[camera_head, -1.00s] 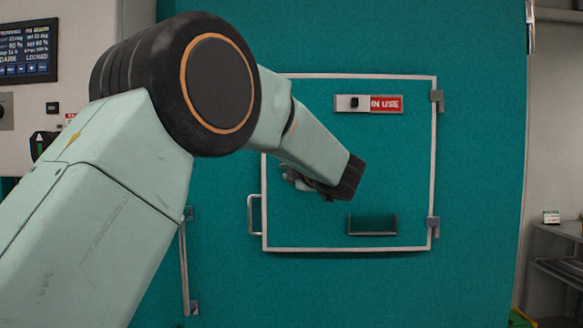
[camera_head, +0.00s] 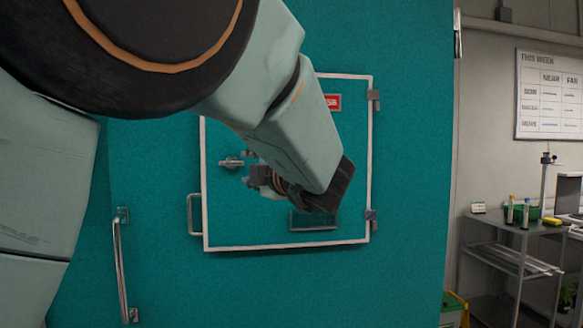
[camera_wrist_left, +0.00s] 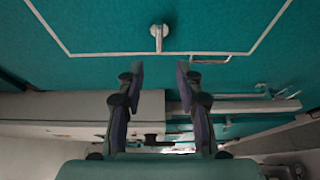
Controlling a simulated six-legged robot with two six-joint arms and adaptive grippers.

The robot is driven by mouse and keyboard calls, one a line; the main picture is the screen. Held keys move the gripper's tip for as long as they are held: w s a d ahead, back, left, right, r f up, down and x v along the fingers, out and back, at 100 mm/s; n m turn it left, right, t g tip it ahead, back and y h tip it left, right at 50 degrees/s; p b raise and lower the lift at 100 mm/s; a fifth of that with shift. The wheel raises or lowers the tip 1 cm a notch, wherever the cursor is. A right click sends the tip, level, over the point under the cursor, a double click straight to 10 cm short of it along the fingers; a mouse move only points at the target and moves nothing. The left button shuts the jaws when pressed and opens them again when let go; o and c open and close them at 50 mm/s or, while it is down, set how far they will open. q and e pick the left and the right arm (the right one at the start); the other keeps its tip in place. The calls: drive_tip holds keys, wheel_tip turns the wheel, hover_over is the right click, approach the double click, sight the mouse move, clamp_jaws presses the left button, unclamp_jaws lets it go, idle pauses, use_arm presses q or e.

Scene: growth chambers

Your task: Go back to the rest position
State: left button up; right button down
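My left arm comes in from the left in the head view and covers part of the teal chamber door. My left gripper (camera_head: 258,178) is in front of the small framed door (camera_head: 225,220), mostly hidden behind my wrist. In the left wrist view my left gripper (camera_wrist_left: 161,80) has its two fingers apart, with nothing between them. A metal latch handle (camera_head: 231,163) on the door is just left of the gripper. The latch handle also shows in the left wrist view (camera_wrist_left: 159,38), beyond the fingertips. My right gripper is in neither view.
A red label (camera_head: 333,102) is partly covered by my arm. A door pull (camera_head: 194,214) and a long vertical handle (camera_head: 122,268) stick out at the left.

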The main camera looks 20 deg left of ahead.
use_arm(q)
drive_tip(key=shift+d, duration=0.1)
wheel_tip(320, 180, down, 14)
drive_tip(key=w+d+m+t+h+b, duration=0.1)
drive_tip(key=m+t+h, duration=0.15)
drive_tip(key=m, duration=0.55)
drive_tip(key=w+d+m+t+h, duration=0.1)
drive_tip(key=w+d+m+h, duration=0.15)
drive_tip(key=m, duration=0.45)
drive_tip(key=s+d+f+m+g+h+b, duration=0.1)
drive_tip(key=s+f+m+g+h, duration=0.25)
drive_tip(key=f, duration=0.95)
drive_tip(key=s+d+f+m+h+b, duration=0.15)
drive_tip(key=s+f+m, duration=0.4)
drive_tip(key=f, duration=0.75)
drive_tip(key=s+d+f+m+g+h, duration=0.1)
drive_tip(key=s+f+m+g+h, duration=0.3)
drive_tip(key=s+f, duration=1.1)
drive_tip(key=s+f+g+b, duration=0.1)
drive_tip(key=s+f+g, duration=0.2)
drive_tip(key=s+f, duration=0.3)
drive_tip(key=s+d+f+g+b, duration=0.1)
drive_tip(key=s+f, duration=0.6)
drive_tip(key=s, duration=0.8)
drive_tip(key=g+b, duration=0.1)
drive_tip(key=g, duration=0.1)
drive_tip(key=shift+d+f+m+g+h, duration=0.2)
drive_tip(key=shift+d+m+g+h, duration=0.05)
drive_tip(key=shift+m+g+h, duration=0.05)
